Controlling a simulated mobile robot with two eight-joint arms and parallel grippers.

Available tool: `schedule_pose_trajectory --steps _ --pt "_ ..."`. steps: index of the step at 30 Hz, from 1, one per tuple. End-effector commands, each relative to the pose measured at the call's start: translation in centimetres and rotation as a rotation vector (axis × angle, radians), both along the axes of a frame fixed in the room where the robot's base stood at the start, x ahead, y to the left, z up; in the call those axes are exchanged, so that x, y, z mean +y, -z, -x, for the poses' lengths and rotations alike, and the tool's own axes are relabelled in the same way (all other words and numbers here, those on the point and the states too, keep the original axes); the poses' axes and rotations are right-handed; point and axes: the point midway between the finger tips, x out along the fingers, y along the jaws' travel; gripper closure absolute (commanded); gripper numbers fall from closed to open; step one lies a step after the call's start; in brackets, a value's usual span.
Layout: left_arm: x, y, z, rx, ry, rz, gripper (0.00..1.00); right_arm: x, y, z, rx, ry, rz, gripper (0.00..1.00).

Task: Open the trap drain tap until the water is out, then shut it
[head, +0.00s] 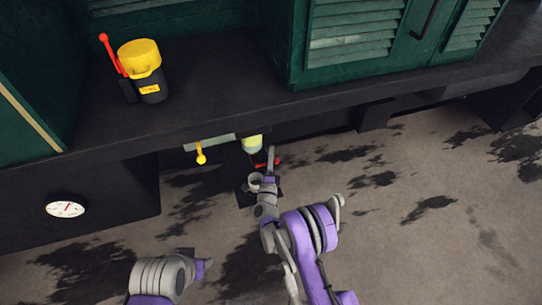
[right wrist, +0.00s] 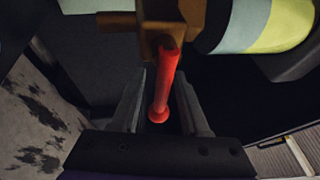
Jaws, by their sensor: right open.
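The drain tap shows in the right wrist view as a brass body (right wrist: 160,30) with a red lever (right wrist: 163,88) that ends in a round knob. In the head view the red lever (head: 267,163) shows small, partly covered by my arm. My right gripper (right wrist: 161,80) is open, with one finger on each side of the lever and visible gaps to both. A pale teal and yellow cylinder (right wrist: 262,22), apparently the trap, is beside the tap; it also shows in the head view (head: 252,143). No water is visible.
A dark ledge (head: 215,95) runs above the tap. It bears a yellow-lidded black pot (head: 142,68) with a red lever beside it. A small yellow handle (head: 201,157) hangs left of the cylinder. A white gauge (head: 66,209) is at lower left. The stained ground (head: 400,190) is open at right.

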Motion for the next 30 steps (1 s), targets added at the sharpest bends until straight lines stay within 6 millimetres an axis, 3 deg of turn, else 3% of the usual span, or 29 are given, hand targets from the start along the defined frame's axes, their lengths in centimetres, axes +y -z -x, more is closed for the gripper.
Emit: schedule_pose_trajectory --steps 5,13,30 --pt "0.0 0.0 0.0 0.0 0.0 0.0 0.5 0.0 0.0 0.0 0.0 0.0 0.0 0.55" --pt "0.0 0.0 0.0 0.0 0.0 0.0 0.5 0.01 0.0 0.03 0.0 0.0 0.0 1.0" --pt "0.0 0.0 0.0 0.0 0.0 0.0 0.5 0.03 0.01 0.05 0.0 -0.001 0.0 1.0"
